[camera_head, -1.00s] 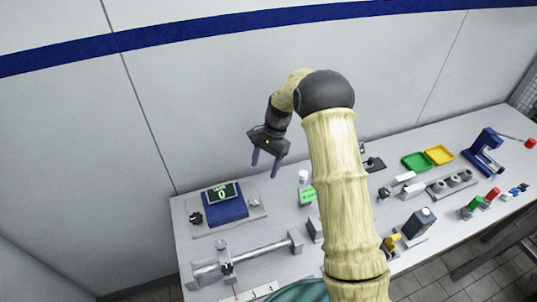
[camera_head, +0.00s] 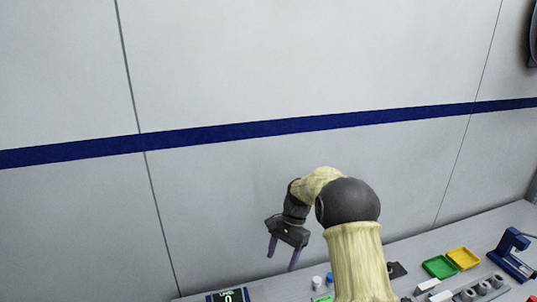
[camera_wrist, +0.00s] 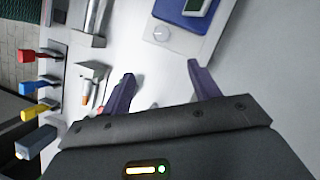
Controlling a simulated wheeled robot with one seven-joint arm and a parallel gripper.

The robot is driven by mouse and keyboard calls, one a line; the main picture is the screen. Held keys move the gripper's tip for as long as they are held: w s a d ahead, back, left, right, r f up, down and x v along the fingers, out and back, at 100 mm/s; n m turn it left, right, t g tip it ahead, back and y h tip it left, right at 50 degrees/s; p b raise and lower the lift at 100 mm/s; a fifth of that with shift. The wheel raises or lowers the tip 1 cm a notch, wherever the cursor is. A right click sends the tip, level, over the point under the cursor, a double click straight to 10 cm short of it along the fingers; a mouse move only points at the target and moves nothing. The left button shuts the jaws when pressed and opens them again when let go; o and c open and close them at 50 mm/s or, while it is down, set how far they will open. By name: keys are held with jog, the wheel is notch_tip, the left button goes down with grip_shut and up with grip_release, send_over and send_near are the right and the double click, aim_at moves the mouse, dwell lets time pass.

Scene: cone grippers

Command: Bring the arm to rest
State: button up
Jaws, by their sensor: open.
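My gripper (camera_head: 282,254) hangs at the end of my raised arm, above the back of the bench and in front of the wall. Its two purple fingers are apart with nothing between them. In the wrist view my gripper (camera_wrist: 160,82) is open too, with the pale bench top visible beyond the fingertips.
A blue scale (camera_wrist: 185,12) with a display stands on the bench; its display (camera_head: 228,296) shows at the bottom of the head view. Green (camera_head: 439,267) and yellow (camera_head: 463,258) trays and a blue device (camera_head: 511,252) stand right. Red (camera_wrist: 38,55), blue and yellow handles line the wrist view's left.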

jog(key=s+d+r+n+t+h, duration=0.1)
jog(key=s+d+n+t, duration=0.1)
jog(key=s, duration=0.6)
jog(key=s+d+r+n+t+h, duration=0.1)
jog(key=s+d+r+n, duration=0.1)
jog(key=s+d, duration=0.3)
jog(key=s+d+r+n+t, duration=0.2)
jog(key=s+d+n, duration=0.1)
jog(key=s, duration=0.8)
jog(key=shift+d+n+t+h, duration=0.15)
jog(key=shift+n+t+h, duration=0.2)
jog(key=shift+n, duration=0.25)
jog(key=shift+r, duration=0.1)
jog(key=shift+c, duration=0.2)
